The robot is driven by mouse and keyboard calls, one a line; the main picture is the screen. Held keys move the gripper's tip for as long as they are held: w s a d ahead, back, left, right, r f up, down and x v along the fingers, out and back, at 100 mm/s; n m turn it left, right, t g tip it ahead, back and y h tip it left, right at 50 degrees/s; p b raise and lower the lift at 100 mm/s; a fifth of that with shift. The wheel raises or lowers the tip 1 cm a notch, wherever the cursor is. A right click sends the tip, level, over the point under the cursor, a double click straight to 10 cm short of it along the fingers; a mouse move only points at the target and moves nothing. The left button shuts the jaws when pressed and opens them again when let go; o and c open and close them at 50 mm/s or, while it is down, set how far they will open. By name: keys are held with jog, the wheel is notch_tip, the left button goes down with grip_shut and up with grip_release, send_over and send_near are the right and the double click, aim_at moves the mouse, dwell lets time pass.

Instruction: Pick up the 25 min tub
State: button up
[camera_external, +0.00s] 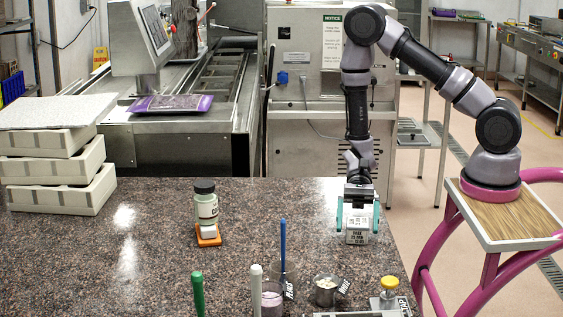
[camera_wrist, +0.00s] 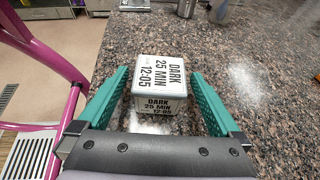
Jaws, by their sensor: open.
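The 25 min tub (camera_external: 357,236) is a small white box on the speckled counter near its right edge. In the wrist view the tub (camera_wrist: 161,80) shows black print reading "DARK 25 MIN 12-05" on its top and near side. My gripper (camera_external: 358,216) points down over it with teal fingers apart. In the wrist view the gripper (camera_wrist: 160,98) has one finger on each side of the tub, with a visible gap at least on the right. The tub rests on the counter and is not clamped.
A bottle with a dark lid (camera_external: 205,203) stands on a white block and orange base (camera_external: 208,236) at left. Tools in cups (camera_external: 272,298), a metal pot (camera_external: 325,290) and a yellow-knobbed item (camera_external: 389,288) stand at the front. Stacked pale trays (camera_external: 60,195) are far left.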

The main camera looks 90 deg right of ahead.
jog(key=shift+a+f, duration=0.25)
jog(key=shift+a, duration=0.3)
jog(key=c, duration=1.4)
jog(key=shift+c, duration=0.2)
jog(key=shift+r, duration=0.1)
